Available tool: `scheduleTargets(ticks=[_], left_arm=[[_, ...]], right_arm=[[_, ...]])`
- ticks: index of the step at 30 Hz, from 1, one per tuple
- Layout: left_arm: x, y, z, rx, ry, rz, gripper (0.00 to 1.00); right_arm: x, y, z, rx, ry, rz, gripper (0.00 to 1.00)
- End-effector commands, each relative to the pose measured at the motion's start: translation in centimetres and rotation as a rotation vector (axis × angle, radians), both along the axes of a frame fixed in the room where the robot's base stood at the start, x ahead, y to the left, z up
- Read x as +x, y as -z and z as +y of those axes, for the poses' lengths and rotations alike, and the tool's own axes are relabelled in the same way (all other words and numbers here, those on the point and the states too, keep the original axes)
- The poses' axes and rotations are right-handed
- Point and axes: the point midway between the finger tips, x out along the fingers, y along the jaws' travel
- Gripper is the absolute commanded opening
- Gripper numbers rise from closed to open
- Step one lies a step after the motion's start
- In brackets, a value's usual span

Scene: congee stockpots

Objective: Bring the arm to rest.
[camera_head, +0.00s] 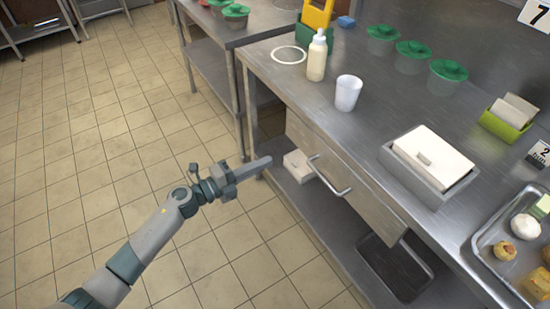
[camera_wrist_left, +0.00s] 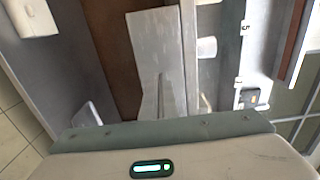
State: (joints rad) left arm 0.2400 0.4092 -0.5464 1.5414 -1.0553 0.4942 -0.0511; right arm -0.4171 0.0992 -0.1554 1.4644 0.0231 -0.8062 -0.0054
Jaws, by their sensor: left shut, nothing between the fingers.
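My left arm reaches in from the lower left in the head view. My left gripper (camera_head: 255,167) is shut and empty, held in the air in front of the steel counter (camera_head: 300,85). Its fingers point right, toward the drawer (camera_head: 330,165) under the counter top, and look apart from it. In the left wrist view the shut fingers (camera_wrist_left: 160,100) show in the middle, above the wrist housing. My right gripper is in neither view.
A white cup (camera_head: 347,93) and a bottle (camera_head: 317,58) stand near the counter's edge. A grey box with a white lid (camera_head: 432,158) and a tray of food (camera_head: 485,243) are farther right. A white box (camera_head: 299,166) sits on the lower shelf. The tiled floor at left is clear.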

Motion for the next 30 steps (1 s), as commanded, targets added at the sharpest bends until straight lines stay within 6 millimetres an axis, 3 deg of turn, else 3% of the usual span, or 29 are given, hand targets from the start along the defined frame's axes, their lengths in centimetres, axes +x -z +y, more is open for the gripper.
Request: scheduleTargets(ticks=[6,23,30], left_arm=[[-0.7,0.0,1.1,0.001,0.0,-0.001,0.0],[-0.8,0.0,1.2,-0.001,-0.001,0.001,0.0],[-0.5,2.0,2.4,-0.1,-0.112,0.118,0.0]], right_arm=[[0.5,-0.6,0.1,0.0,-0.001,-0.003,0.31],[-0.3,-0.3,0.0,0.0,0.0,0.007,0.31],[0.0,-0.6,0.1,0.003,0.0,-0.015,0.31]])
